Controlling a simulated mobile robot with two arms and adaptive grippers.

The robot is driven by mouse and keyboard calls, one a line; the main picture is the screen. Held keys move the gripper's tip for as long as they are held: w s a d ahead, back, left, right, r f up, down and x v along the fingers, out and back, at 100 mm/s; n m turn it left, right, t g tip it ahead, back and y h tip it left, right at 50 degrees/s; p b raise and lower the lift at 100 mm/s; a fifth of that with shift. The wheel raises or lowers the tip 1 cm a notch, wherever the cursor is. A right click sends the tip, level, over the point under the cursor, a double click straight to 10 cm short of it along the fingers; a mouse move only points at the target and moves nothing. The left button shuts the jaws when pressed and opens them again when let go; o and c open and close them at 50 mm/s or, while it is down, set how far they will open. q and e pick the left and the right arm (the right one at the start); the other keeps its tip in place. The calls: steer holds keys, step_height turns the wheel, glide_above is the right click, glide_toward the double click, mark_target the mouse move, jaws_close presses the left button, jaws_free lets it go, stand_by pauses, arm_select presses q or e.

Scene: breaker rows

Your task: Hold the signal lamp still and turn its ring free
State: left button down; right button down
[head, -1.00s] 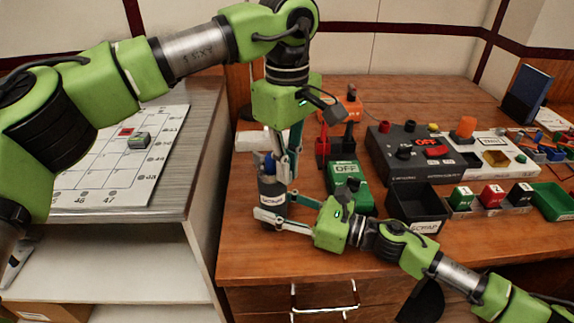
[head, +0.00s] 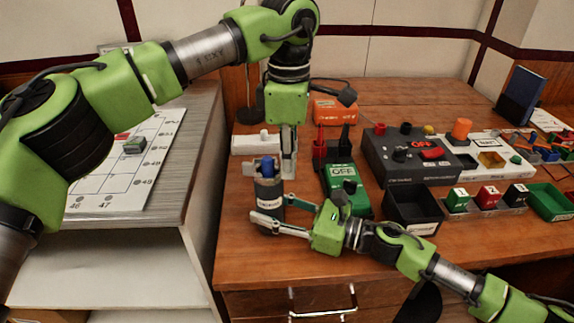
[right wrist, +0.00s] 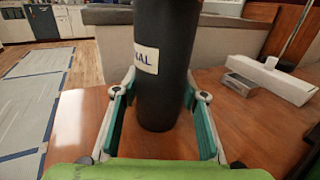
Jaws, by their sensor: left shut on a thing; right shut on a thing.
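The signal lamp (head: 269,194) is a dark upright cylinder with a white label and a blue top, near the left front of the wooden table. My right gripper (head: 268,222) comes in low from the right and is shut on the lamp body. The right wrist view shows the dark cylinder (right wrist: 166,95) between my right fingers, its top cut off by the frame. My left gripper (head: 288,174) points down at the right side of the lamp's top, shut on the ring there. Its fingers show nearly edge-on, and the ring is hard to make out.
A white box (head: 256,144) lies behind the lamp. A dark control box (head: 385,165) is farther back. A grey side table with a calendar-like board (head: 110,185) is at the left.

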steer(key=shift+r, duration=0.1)
arm_select(q)
steer(key=w+n, duration=0.1)
steer(key=n, duration=0.2)
steer(key=w+n, duration=0.1)
steer(key=n, duration=0.3)
steer(key=w+a+n, duration=0.1)
steer(key=n, duration=0.3)
steer(key=shift+w+a, duration=0.1)
steer(key=shift+w, duration=0.25)
steer(key=c, duration=2.2)
jaws_free()
step_height(320, 180, up, 12)
